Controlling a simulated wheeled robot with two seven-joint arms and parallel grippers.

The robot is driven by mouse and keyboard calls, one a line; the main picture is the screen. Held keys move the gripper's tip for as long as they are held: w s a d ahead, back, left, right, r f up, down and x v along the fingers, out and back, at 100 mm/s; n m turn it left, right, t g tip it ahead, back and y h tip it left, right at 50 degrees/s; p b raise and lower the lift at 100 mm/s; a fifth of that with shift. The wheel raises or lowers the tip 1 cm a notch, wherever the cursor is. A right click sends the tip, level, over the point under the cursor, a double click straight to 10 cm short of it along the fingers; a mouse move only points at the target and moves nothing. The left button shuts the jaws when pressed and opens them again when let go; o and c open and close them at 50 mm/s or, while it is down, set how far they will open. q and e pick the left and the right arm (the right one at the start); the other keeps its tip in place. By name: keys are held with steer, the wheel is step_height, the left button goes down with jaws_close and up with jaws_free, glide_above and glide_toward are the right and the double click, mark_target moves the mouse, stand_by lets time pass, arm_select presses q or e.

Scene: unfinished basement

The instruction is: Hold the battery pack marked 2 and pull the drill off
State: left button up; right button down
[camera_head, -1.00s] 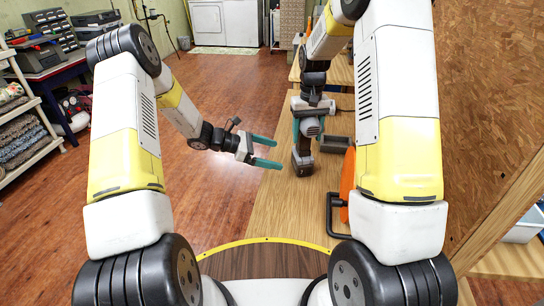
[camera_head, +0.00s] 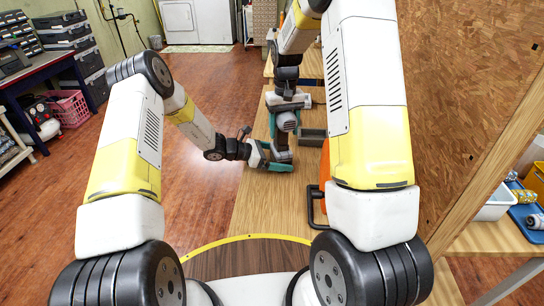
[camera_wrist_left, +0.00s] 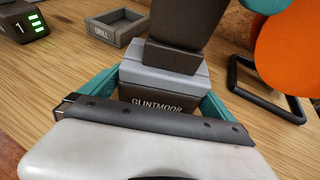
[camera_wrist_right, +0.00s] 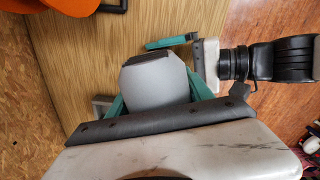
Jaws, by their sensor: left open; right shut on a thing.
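The drill (camera_head: 287,122) stands upright on the wooden table, its grey body also showing from above in the right wrist view (camera_wrist_right: 155,78). My right gripper (camera_head: 288,112) is shut on the drill's upper body, with teal fingers on both sides. The dark battery pack (camera_wrist_left: 165,103), lettered GLINTMOOR, is at the drill's foot below a light grey section. No 2 can be read on the side in view. My left gripper (camera_head: 276,158) is low at the table, open, its fingers on either side of the pack. Whether they touch it I cannot tell.
A second battery pack marked 1 (camera_wrist_left: 25,22) with green lights and a grey tray marked DRILL (camera_wrist_left: 117,27) lie beyond the drill. A black bar frame (camera_head: 314,205) and an orange object (camera_head: 325,163) are to the right. A chipboard wall (camera_head: 465,80) rises at right.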

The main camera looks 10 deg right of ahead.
arm_select(q)
steer(key=shift+d, duration=0.15)
steer(key=shift+c, duration=0.4)
steer(key=c, duration=1.4)
steer(key=o, duration=1.1)
steer(key=shift+c, duration=0.2)
steer(key=c, duration=0.9)
steer(key=shift+o, duration=0.2)
steer(key=shift+w, duration=0.1)
arm_select(e)
steer(key=c, duration=1.1)
jaws_free()
jaws_close()
